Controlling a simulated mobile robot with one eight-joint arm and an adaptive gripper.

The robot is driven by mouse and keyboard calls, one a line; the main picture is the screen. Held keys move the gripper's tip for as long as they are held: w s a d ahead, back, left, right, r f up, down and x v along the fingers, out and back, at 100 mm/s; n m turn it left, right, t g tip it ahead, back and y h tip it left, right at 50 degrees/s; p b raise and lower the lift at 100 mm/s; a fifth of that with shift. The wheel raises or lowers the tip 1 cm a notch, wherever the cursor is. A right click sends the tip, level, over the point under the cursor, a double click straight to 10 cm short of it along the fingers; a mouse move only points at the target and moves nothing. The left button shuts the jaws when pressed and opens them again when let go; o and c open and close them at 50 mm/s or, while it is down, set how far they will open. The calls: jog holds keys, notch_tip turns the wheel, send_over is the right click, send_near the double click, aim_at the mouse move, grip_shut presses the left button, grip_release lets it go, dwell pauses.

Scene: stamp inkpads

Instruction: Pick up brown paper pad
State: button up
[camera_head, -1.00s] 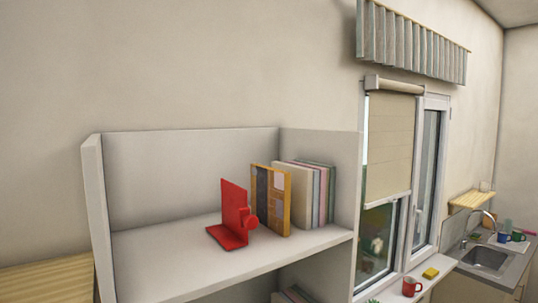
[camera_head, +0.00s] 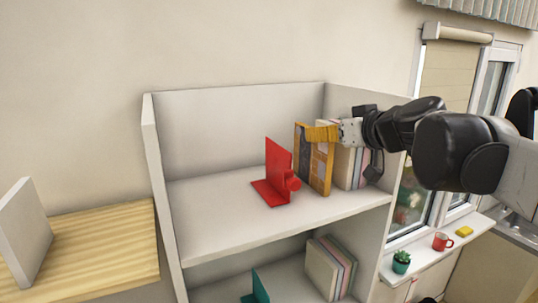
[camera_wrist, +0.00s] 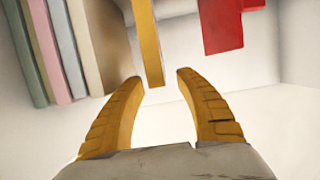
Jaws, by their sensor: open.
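A thin orange-brown pad (camera_head: 321,172) with a darker patch stands upright on the top shelf, between a red bookend and a row of pads. I take it for the brown paper pad. My gripper (camera_head: 318,133) reaches in from the right at its upper part. In the wrist view the pad (camera_wrist: 148,40) is seen edge-on. Its near end lies between the two yellow fingertips of my open gripper (camera_wrist: 160,75), with gaps on both sides. I see no contact there.
The red bookend (camera_head: 277,170) stands just left of the pad; it also shows in the wrist view (camera_wrist: 222,28). Beige, pink and bluish pads (camera_wrist: 60,45) stand close on the other side. The shelf's left part (camera_head: 210,205) is clear.

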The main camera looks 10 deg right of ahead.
aim_at(311, 157)
jog(key=x, duration=0.2)
jog(key=p+x, duration=0.1)
jog(key=x, duration=0.2)
jog(key=shift+s+d+f+p, duration=0.1)
jog(key=shift+s+f+p, duration=0.05)
jog(key=shift+f+p, duration=0.2)
jog(key=shift+s, duration=0.15)
jog(key=shift+c, duration=1.2)
grip_shut()
